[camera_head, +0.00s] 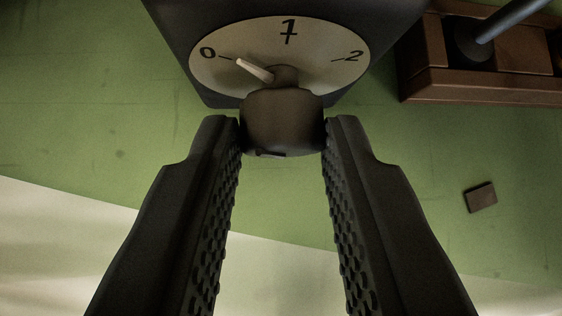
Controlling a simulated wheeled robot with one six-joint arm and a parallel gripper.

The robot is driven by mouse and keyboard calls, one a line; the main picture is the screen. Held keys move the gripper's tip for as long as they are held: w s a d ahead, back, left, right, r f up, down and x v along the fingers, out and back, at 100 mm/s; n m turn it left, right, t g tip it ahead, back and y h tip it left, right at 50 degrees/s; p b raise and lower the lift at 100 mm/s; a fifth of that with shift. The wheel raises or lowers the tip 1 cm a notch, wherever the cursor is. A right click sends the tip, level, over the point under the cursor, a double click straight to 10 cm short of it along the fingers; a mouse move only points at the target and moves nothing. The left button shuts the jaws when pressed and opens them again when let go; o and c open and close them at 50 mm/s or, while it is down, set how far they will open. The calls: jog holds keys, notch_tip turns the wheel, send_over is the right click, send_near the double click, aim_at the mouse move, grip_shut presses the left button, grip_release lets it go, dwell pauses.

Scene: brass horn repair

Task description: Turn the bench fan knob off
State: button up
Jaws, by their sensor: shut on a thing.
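The fan knob (284,120) is a dark round knob in front of a pale dial plate (289,60) marked 0, 1 and 2. Its light pointer (255,69) points up and left, close to the 0 mark. The dial sits on a dark box (190,40) at the top centre. My gripper (282,128) has one black ridged finger on each side of the knob, with the fingertips against its sides. The rear of the knob's stem is partly hidden by the knob.
A brown wooden block or rack (480,86) with a dark rod (510,22) stands at the upper right. A small brown piece (480,197) lies on the green surface (90,110) at the right. A pale area (60,240) crosses the lower left. The left side is clear.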

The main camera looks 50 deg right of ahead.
jog(key=n+h, duration=0.2)
jog(key=h, duration=0.1)
jog(key=shift+a+f, duration=0.15)
jog(key=shift+a, duration=0.15)
jog(key=o, duration=1)
jog(key=v, duration=1.7)
jog(key=shift+s+a, duration=0.3)
jog(key=shift+f, duration=0.1)
